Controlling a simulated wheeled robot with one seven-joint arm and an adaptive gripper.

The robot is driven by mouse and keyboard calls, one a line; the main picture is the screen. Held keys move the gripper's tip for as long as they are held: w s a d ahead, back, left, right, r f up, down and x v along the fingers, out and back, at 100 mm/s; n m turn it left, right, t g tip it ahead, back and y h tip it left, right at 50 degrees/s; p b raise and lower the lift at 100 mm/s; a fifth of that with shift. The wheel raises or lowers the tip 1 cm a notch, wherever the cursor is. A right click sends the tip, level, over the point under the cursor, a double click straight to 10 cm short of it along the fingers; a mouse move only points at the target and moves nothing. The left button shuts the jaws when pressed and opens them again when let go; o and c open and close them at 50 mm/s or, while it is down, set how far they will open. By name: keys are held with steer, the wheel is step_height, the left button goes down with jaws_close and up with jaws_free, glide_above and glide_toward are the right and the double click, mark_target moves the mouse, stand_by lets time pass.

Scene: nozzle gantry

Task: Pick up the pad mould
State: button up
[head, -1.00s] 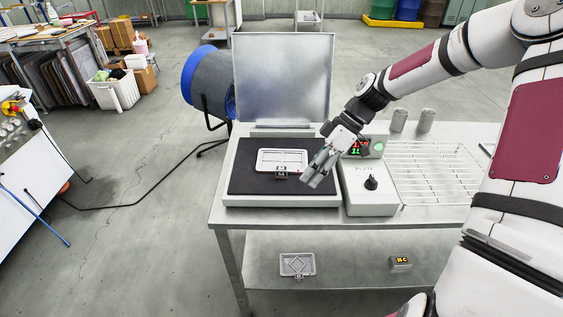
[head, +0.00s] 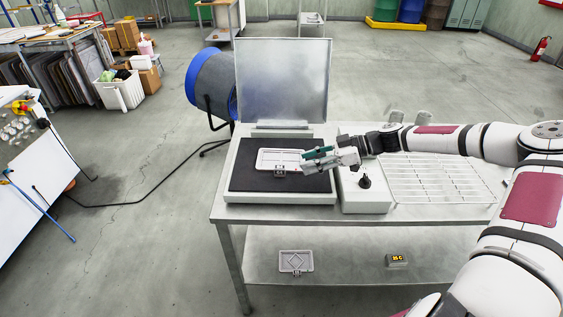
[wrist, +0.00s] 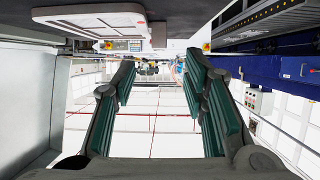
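A pale rectangular mould (head: 280,154) with a framed recess and a small tab on its front edge lies flat on the black pad (head: 250,181) of the plate press. A second, greyer mould (head: 296,261) with a diamond pattern lies on the lower shelf. The frames do not settle which is the pad mould. My gripper (head: 306,161) is level, low over the pad's right side, with its fingers pointing left at the pale mould's right end. In the wrist view my gripper (wrist: 160,82) is open and empty; the pale mould (wrist: 90,20) shows at top left.
The press lid (head: 282,80) stands open behind the pad. A control box (head: 362,195) with a black knob sits right of the press, under my wrist. A wire rack (head: 445,180) lies further right. A blue drum fan (head: 210,82) stands behind left.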

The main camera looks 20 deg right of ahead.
mark_target(280, 167)
steer(key=p+x, duration=0.1)
steer(key=x, duration=0.7)
steer(key=shift+w+a+p, duration=0.15)
steer(key=shift+p, duration=0.15)
steer(key=shift+c, duration=0.2)
steer(key=shift+r, duration=0.1)
jaws_close()
